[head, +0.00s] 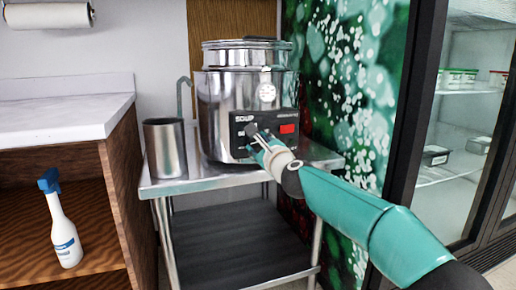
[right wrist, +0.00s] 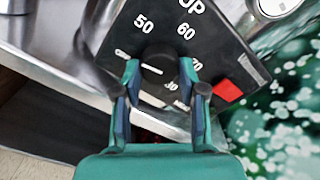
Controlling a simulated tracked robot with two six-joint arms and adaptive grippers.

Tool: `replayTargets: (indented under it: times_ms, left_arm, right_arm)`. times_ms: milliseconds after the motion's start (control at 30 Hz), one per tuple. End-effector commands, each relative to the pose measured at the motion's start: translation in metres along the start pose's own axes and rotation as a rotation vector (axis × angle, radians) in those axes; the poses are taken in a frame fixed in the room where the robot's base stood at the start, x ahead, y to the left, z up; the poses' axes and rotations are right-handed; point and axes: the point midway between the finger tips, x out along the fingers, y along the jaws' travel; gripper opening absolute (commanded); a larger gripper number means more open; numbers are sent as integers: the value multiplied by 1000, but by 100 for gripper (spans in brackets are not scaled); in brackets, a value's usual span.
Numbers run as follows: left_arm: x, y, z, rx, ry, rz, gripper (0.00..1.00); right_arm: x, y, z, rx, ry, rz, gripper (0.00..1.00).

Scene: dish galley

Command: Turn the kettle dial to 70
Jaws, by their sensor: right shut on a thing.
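The steel soup kettle (head: 225,95) stands on a small metal table against the back wall. Its black control panel (head: 277,128) faces me, with a red square at the right side. My right gripper (right wrist: 160,85) is shut on the dial, one finger on each side. In the head view the right gripper (head: 258,140) reaches the panel from the lower right and covers part of it. My left gripper is not in view.
A steel cylinder (head: 165,148) with a hooked handle stands left of the kettle on the metal table (head: 200,183). A white counter (head: 60,118) with a spray bottle (head: 63,232) below is at left. A glass-door fridge (head: 465,130) stands at right.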

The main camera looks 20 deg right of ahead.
Motion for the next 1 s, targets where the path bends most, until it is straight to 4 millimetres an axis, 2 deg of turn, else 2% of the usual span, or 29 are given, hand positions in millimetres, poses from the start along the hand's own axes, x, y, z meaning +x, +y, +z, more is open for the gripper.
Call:
replayTargets:
  times_ms: [33,600,1000]
  left_arm:
    - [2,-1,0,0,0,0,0]
    - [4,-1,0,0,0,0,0]
    - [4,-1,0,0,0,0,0]
  right_arm:
    - [1,4,-7,46,10,4,6]
    - [2,7,-6,546,13,5,6]
    - [2,8,-6,707,13,5,6]
